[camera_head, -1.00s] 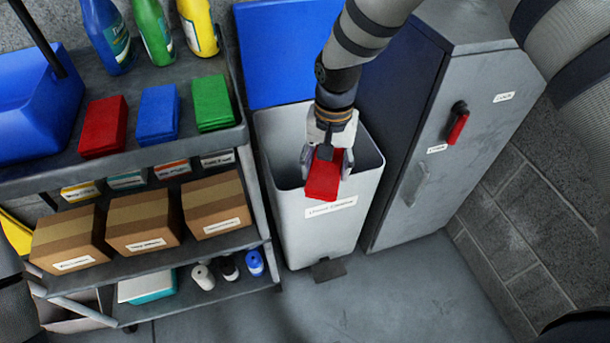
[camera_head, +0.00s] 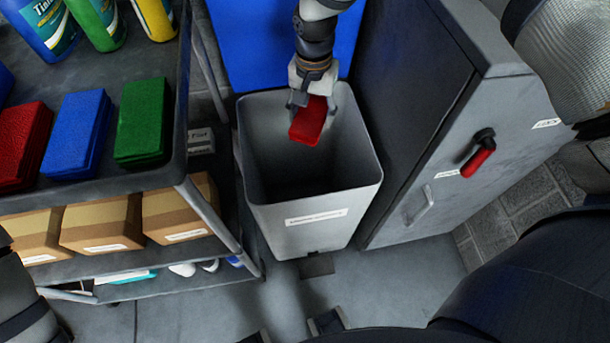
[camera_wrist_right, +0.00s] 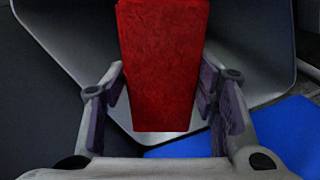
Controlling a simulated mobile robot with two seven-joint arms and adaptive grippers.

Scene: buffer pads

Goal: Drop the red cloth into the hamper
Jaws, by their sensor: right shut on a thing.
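My right gripper (camera_head: 312,98) is shut on a red cloth (camera_head: 307,124), a folded block that hangs tilted below the fingers. The hamper (camera_head: 312,238) is a tall pale grey bin with an open top and a label on its front. The cloth is over the hamper's opening, towards its back in the head view. In the right wrist view the cloth (camera_wrist_right: 163,70) is between the two fingers (camera_wrist_right: 163,110), with the pale bin wall behind it. The hamper's inside is dark and its floor is unclear. My left gripper is out of view.
A blue panel (camera_head: 275,45) stands behind the hamper. A grey cabinet (camera_head: 440,130) with a red handle is close on the right. The cart (camera_head: 120,180) on the left carries red, blue and green folded cloths, bottles and cardboard boxes. A pedal (camera_head: 316,265) sits at the hamper's foot.

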